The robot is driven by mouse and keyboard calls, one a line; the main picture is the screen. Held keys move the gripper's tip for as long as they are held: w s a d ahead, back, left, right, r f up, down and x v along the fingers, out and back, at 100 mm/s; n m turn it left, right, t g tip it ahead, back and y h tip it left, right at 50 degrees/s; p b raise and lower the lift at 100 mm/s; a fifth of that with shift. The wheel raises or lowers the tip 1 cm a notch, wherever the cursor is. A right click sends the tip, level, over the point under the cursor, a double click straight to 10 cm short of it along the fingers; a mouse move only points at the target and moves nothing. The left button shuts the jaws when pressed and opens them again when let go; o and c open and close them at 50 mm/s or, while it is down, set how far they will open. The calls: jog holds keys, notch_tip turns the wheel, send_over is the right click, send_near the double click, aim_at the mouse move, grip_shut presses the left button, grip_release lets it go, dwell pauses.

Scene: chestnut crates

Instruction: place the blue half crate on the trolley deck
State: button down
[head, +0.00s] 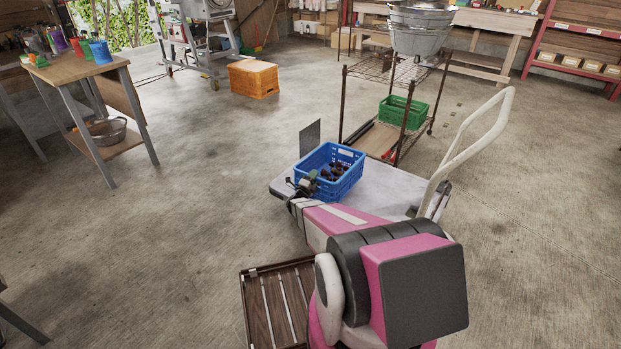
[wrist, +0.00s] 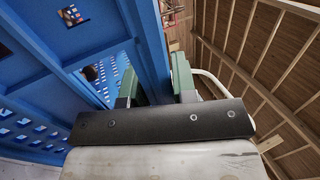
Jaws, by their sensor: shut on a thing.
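The blue half crate (head: 345,184) is upright over the left part of the grey trolley deck (head: 395,192), with dark chestnut-like things inside. I cannot tell whether its base touches the deck. My gripper (head: 305,184) is at the crate's near left side. In the wrist view, the green fingers of my gripper (wrist: 159,82) are shut on the crate's blue wall (wrist: 148,35), one on each side. The crate's slotted side also fills the left of the wrist view. My pink arm hides the near part of the deck.
The trolley's pale push handle (head: 478,140) rises at the deck's right. A wire rack (head: 400,75) with a green crate (head: 403,113) stands just behind. A slatted wooden crate (head: 277,303) lies on the floor near me. An orange crate (head: 253,79) is farther back.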

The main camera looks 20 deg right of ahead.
jog(key=shift+w+d+f, duration=0.3)
jog(key=shift+f, duration=0.6)
jog(key=shift+w+d+f, duration=0.3)
jog(key=shift+d+f, duration=0.05)
jog(key=shift+f, duration=0.55)
jog(key=shift+w+d+f, duration=0.3)
jog(key=shift+f, duration=0.6)
jog(key=c, duration=0.9)
grip_release()
jog(key=shift+f, duration=0.15)
